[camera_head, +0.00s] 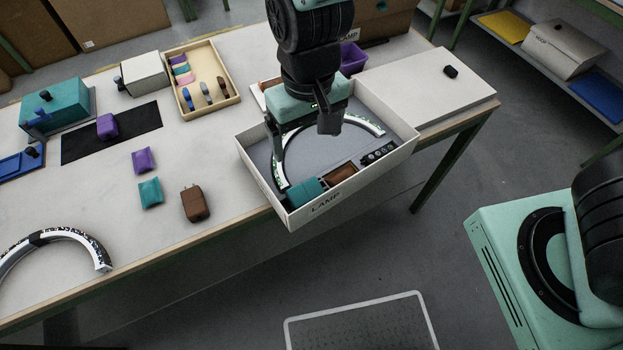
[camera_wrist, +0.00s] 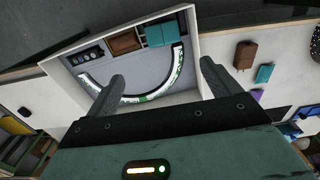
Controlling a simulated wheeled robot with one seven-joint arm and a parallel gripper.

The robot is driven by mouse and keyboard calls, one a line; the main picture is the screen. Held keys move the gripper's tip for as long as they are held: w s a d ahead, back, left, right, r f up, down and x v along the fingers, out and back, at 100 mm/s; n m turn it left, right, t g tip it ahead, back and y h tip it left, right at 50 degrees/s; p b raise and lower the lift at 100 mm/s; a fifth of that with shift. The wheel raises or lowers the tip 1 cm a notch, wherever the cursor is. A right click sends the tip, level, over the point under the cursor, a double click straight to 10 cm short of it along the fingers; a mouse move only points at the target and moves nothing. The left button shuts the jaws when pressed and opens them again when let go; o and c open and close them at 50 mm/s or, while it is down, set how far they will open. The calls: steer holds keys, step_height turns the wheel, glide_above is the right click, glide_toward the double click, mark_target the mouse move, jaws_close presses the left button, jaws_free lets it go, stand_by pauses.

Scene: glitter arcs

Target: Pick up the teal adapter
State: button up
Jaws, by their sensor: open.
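A teal block (camera_head: 305,192), likely the adapter, lies in the near left corner compartment of the white lamp box (camera_head: 402,158). In the wrist view the teal block (camera_wrist: 160,34) sits at the box's top right corner and shows a seam. A smaller teal packet (camera_head: 151,192) lies on the table; it also shows in the wrist view (camera_wrist: 264,73). I cannot tell for certain which one is the adapter. My gripper (camera_head: 303,142) is open above the box, its fingers pointing down. In the wrist view no thing is held between its fingers (camera_wrist: 161,74).
The box also holds a white arc (camera_head: 357,118), a brown block (camera_head: 341,173) and a black part (camera_head: 379,154). A brown plug adapter (camera_head: 195,203) and a purple packet (camera_head: 144,160) lie left of it. The box's near wall overhangs the table's front edge.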

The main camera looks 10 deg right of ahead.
glide_above(308, 188)
steer(key=f, duration=1)
steer(key=shift+w+f+b, duration=0.15)
steer(key=shift+w+b, duration=0.1)
steer(key=shift+b, duration=0.1)
steer(key=shift+s+f, duration=0.2)
steer(key=shift+f, duration=2.5)
steer(key=shift+c, duration=0.3)
